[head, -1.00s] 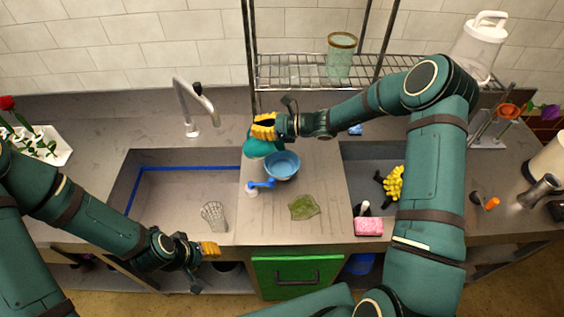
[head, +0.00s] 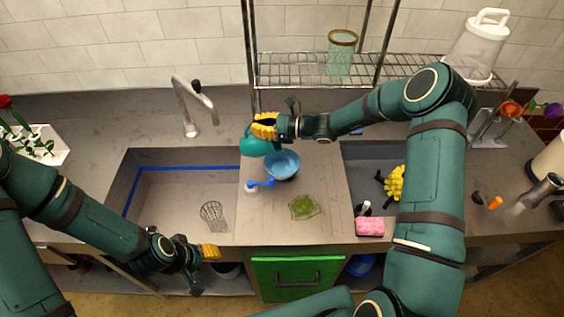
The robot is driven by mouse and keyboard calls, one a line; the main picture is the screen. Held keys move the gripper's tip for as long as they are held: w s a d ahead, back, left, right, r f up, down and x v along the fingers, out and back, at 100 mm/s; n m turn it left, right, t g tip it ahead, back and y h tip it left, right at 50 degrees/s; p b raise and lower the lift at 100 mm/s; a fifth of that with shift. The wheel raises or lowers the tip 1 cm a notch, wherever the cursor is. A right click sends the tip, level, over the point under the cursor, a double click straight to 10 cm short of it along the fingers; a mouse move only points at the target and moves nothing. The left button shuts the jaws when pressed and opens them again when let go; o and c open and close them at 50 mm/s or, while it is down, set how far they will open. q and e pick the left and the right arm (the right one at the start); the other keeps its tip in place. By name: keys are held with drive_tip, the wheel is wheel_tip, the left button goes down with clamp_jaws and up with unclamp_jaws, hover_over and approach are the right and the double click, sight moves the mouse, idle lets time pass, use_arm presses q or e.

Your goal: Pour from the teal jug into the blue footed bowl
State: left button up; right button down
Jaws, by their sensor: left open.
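The teal jug (head: 254,147) is held by my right gripper (head: 265,127), whose yellow fingers are shut on its upper part. The jug is at the upper left of the blue footed bowl (head: 283,165) and looks tilted. I cannot see any liquid, and the gripper hides part of the jug. The bowl stands upright on the counter strip between the two sinks; its foot is mostly hidden below its rim. My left gripper (head: 210,252) is open and empty, low near the counter's front edge, well away from the bowl.
A white bottle with a blue pump (head: 254,188) stands close to the bowl's lower left. A green cloth (head: 305,206) lies in front. A wire cup (head: 212,215) is in the left sink. A tap (head: 192,108) and a wire shelf (head: 310,68) stand behind.

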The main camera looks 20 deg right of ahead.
drive_tip(key=shift+w+a+r, duration=0.1)
drive_tip(key=shift+w+a, duration=0.1)
drive_tip(key=shift+a, duration=0.15)
drive_tip(key=shift+a+b, duration=0.2)
drive_tip(key=shift+b, duration=0.1)
